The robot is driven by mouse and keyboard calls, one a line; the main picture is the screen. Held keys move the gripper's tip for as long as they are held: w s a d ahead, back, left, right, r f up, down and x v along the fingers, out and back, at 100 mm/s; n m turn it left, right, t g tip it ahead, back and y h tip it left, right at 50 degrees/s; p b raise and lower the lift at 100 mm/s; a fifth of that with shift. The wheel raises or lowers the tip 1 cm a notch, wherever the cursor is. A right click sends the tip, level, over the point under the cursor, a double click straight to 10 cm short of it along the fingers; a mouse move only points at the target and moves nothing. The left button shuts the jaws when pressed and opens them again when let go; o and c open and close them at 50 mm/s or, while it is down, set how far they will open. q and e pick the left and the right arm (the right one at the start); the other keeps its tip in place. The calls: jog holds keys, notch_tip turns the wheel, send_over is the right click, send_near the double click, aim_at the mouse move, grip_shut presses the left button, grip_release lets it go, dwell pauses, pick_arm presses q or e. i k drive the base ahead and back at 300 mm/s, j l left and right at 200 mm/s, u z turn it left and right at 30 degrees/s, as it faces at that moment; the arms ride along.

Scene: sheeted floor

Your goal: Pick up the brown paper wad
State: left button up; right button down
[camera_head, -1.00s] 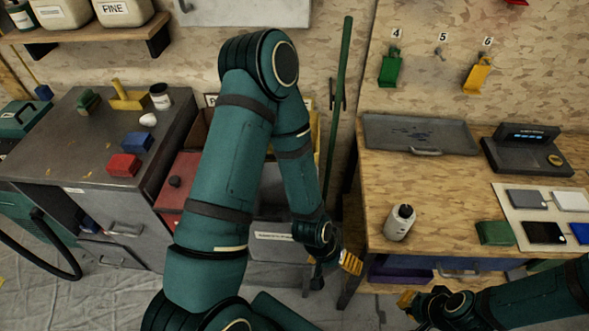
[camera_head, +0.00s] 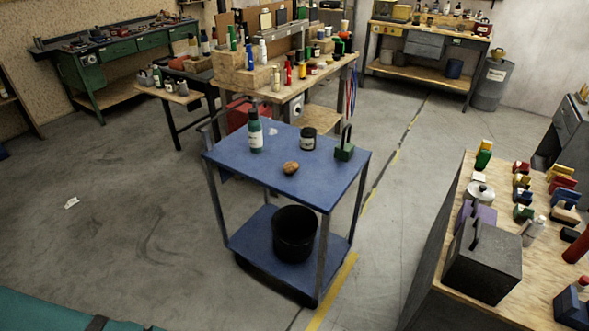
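A small brown wad (camera_head: 290,168), apparently the brown paper wad, sits on the top of a blue cart (camera_head: 230,158), near the middle of its front half. A green bottle (camera_head: 255,131), a dark jar (camera_head: 308,139) and a green item with an upright handle (camera_head: 345,147) stand behind and beside it on the cart top. Neither gripper is in view.
A black bucket (camera_head: 294,236) stands on the cart's lower shelf. A crumpled white scrap (camera_head: 71,202) lies on the floor at left. A crowded wooden bench (camera_head: 447,250) is at right. A bench with bottles (camera_head: 250,77) stands behind the cart. Floor left of the cart is mostly clear.

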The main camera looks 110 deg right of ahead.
aim_at(290, 167)
jog(key=z, duration=3.5)
jog(key=i+j, duration=0.7)
jog(key=i+j+z, duration=0.15)
jog(key=z, duration=0.35)
jog(key=i+j+z, duration=0.1)
jog(key=j+z, duration=0.25)
jog(key=z, duration=0.15)
